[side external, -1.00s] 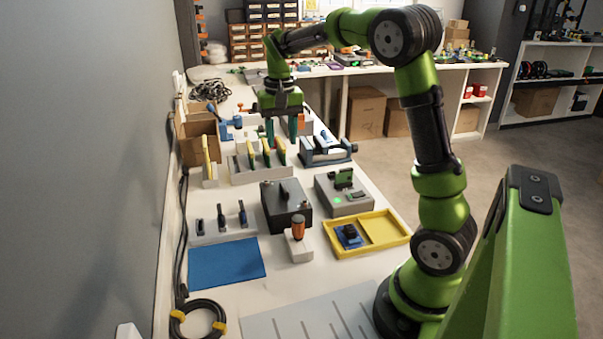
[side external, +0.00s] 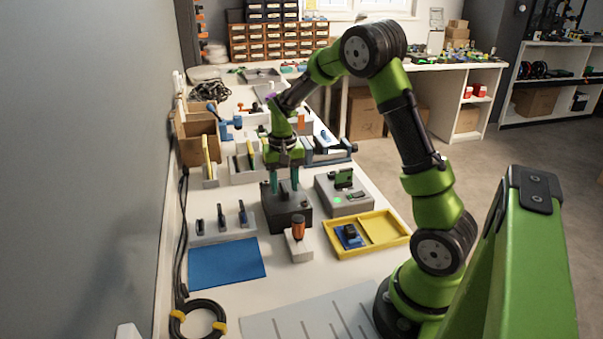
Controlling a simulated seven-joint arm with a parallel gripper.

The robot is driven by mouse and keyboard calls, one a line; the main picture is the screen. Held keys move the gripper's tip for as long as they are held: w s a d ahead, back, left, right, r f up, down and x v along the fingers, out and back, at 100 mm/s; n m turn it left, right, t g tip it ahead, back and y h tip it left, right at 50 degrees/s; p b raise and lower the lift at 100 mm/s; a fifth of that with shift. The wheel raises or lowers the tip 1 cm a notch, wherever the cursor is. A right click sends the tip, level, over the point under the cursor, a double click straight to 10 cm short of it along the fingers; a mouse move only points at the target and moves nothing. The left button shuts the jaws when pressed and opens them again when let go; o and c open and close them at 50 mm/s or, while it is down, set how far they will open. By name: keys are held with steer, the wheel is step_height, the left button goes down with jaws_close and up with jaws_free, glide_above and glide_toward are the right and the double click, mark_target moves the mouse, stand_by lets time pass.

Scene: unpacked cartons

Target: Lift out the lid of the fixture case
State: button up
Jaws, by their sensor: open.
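The fixture case appears to be the dark box (side external: 287,216) in the middle of the bench. Its lid (side external: 272,204) is on top, with a black upright handle (side external: 284,188) at its middle. My gripper (side external: 284,190) points down over the lid, its two teal fingers open on either side of the handle. The fingertips are close to the lid top; I cannot tell whether they touch it. My gripper hides the back of the lid.
An orange-handled tool in a white block (side external: 299,246) stands just in front of the box. A blue mat (side external: 227,263) lies flat at front left.

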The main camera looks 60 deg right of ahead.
mark_target(284, 186)
jaws_close()
stand_by(0.4)
step_height(284, 186, up, 10)
stand_by(0.4)
